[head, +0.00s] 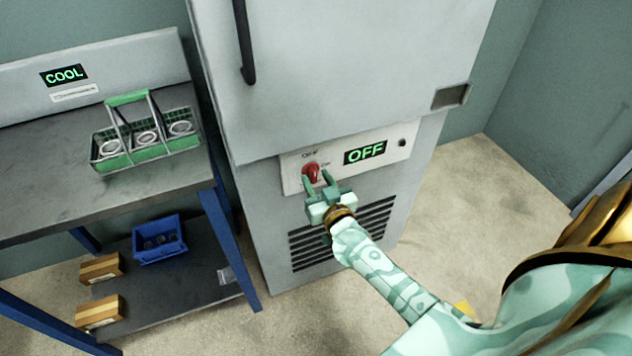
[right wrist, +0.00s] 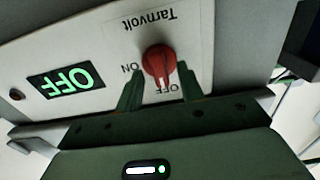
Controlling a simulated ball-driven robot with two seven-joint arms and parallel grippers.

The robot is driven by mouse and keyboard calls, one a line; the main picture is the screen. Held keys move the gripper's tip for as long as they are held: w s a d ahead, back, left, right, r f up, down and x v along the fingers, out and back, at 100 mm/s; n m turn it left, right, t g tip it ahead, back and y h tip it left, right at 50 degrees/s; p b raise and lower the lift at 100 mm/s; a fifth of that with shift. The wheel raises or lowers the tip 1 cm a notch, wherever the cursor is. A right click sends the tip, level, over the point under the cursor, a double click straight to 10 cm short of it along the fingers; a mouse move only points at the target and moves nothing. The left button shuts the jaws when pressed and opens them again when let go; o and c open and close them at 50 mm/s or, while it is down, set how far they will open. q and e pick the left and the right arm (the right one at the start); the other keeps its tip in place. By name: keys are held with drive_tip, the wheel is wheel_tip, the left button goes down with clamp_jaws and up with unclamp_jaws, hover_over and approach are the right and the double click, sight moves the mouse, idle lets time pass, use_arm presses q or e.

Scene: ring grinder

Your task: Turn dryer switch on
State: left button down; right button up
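The dryer (head: 350,60) is a tall grey cabinet with a white control panel (head: 293,186). Its red rotary switch (head: 311,172) also shows in the right wrist view (right wrist: 158,63), between labels ON and OFF. The green display (head: 365,152) reads OFF. My right gripper (head: 318,182) is at the panel, its two green fingers on either side of the switch. In the right wrist view (right wrist: 160,93) the fingers are apart with gaps beside the knob; contact is not visible. My left gripper is not in view.
A dark handle (head: 243,45) is on the dryer door. A vent grille (head: 340,235) lies below the panel. At left, a blue-legged table (head: 40,205) bears a green basket (head: 165,150) with rings; its lower shelf holds a blue bin (head: 158,255) and boxes. Floor at right is clear.

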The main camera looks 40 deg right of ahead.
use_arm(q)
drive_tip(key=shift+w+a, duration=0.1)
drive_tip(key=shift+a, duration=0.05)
use_arm(e)
drive_tip(key=shift+w, duration=0.1)
clamp_jaws()
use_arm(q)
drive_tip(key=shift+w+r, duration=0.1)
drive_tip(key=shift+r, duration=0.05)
use_arm(e)
drive_tip(key=shift+m, duration=0.4)
drive_tip(key=shift+r+m+p, duration=0.1)
drive_tip(key=shift+m+p, duration=0.6)
drive_tip(key=shift+m, duration=0.3)
drive_tip(key=m+p, duration=0.1)
drive_tip(key=m, duration=0.2)
drive_tip(key=shift+d+m, duration=0.15)
drive_tip(key=shift+m, duration=0.25)
drive_tip(key=m, duration=0.5)
drive_tip(key=shift+f+p, duration=0.25)
drive_tip(key=shift+p, duration=0.05)
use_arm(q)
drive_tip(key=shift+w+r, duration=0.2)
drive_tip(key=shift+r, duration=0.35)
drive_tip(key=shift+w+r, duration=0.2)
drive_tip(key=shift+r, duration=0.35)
use_arm(e)
drive_tip(key=m, duration=0.6)
drive_tip(key=shift+d+f, duration=0.1)
drive_tip(key=shift+f, duration=0.05)
